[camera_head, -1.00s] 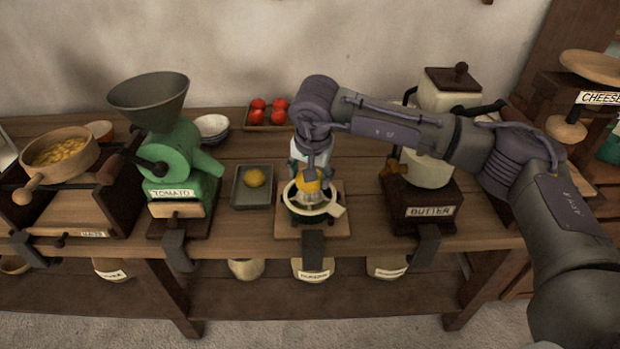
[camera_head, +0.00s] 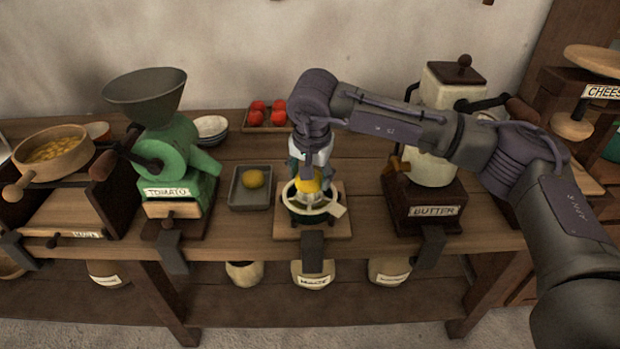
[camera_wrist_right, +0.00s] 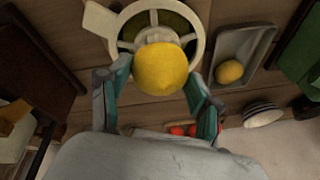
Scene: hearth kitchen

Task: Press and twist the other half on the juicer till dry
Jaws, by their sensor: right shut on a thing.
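The juicer (camera_head: 323,219) has a pale ribbed ring over a green bowl and stands on a wooden board on the bench. A yellow citrus half (camera_head: 307,185) is over the middle of its ring; it also shows in the wrist view (camera_wrist_right: 160,68), rounded side toward the camera. My right gripper (camera_head: 310,172) is shut on this half from above. Its two fingers (camera_wrist_right: 157,92) stand either side of the fruit in the wrist view. The underside of the half, where it meets the juicer, is hidden. My left gripper is not in view.
A grey tray (camera_head: 240,202) with another yellow fruit piece (camera_head: 253,179) lies left of the juicer. The green tomato mill (camera_head: 175,165) stands farther left, the butter churn (camera_head: 430,165) to the right. A tray of red tomatoes (camera_head: 266,114) is behind.

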